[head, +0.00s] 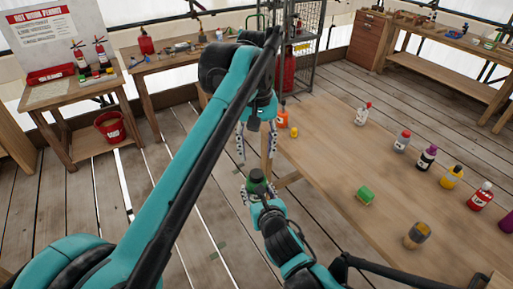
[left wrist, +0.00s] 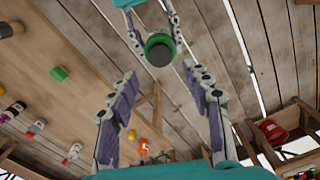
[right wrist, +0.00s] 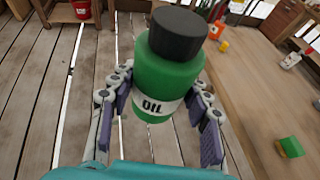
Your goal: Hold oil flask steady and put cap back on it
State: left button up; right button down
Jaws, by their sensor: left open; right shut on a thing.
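The green oil flask (head: 257,184) is held upright in my right gripper (head: 257,194), off the left edge of the table. In the right wrist view the flask (right wrist: 167,72) has a white OIL label, and the fingers (right wrist: 160,100) are shut around its lower body. A black cap (right wrist: 178,34) sits on top of the flask; whether it is fully seated I cannot tell. My left gripper (head: 255,156) points down above the flask, open and empty. In the left wrist view the cap (left wrist: 159,53) shows beyond the open fingertips (left wrist: 160,74), apart from them.
The wooden table (head: 330,165) carries an orange bottle (head: 282,119), a small yellow piece (head: 294,132), a green block (head: 365,195), a brownish jar (head: 417,235) and several bottles along its far side. The table's left part is mostly clear. A red bucket (head: 110,126) stands at the left.

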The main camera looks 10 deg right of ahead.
aim_at(257, 173)
pick_arm(q)
jog(key=shift+f, duration=4.05)
grip_shut()
jog(key=m, duration=0.5)
jog(key=shift+o, duration=0.8)
grip_release()
